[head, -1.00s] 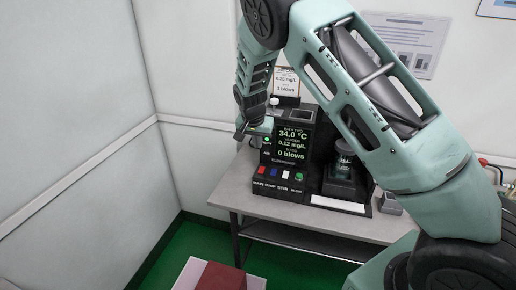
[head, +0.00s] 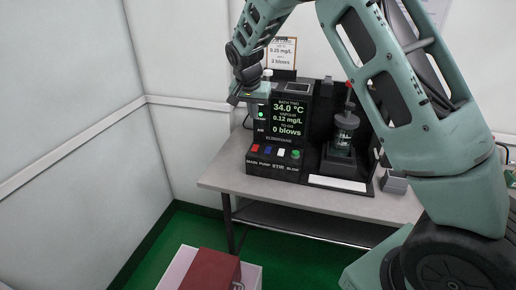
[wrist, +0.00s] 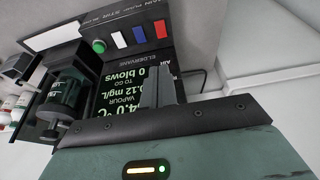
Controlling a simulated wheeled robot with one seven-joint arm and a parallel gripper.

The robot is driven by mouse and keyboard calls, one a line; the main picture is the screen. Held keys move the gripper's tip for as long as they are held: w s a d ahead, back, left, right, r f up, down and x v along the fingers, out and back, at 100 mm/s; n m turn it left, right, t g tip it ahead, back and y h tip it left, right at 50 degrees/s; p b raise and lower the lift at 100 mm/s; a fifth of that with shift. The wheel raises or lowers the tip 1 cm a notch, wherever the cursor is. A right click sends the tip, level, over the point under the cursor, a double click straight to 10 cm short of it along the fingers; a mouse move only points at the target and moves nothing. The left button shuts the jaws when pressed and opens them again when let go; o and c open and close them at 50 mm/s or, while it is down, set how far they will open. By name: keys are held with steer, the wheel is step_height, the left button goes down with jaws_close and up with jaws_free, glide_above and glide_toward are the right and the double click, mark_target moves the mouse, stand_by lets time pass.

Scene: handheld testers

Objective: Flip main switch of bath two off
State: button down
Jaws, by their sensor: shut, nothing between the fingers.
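The bath two tester (head: 290,118) is a black box on a table, its lit screen reading 34.0 °C and 0 blows. Low on its front, the red main switch (head: 255,149) is leftmost, above the word MAIN. In the wrist view, which is turned over, the red switch (wrist: 161,29) is at the right end of the row. Its on or off position is too small to tell. My gripper (head: 242,97) is at the tester's upper left, above the switch and apart from it. In the wrist view its fingers (wrist: 158,82) are together and empty, covering part of the screen.
Blue (head: 268,150) and white (head: 281,152) switches and a green button (head: 295,154) sit beside the red switch. A dark jar (head: 342,133) stands right of the screen.

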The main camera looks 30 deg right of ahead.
mark_target(258, 146)
stand_by(0.4)
steer(key=p+x, duration=0.2)
steer(key=x, duration=1.1)
steer(key=shift+s+a+p, duration=0.1)
steer(key=shift+p, duration=0.3)
steer(key=shift+f, duration=0.5)
steer(key=shift+f+b, duration=0.35)
steer(key=shift+b, duration=0.05)
steer(key=shift+r, duration=0.15)
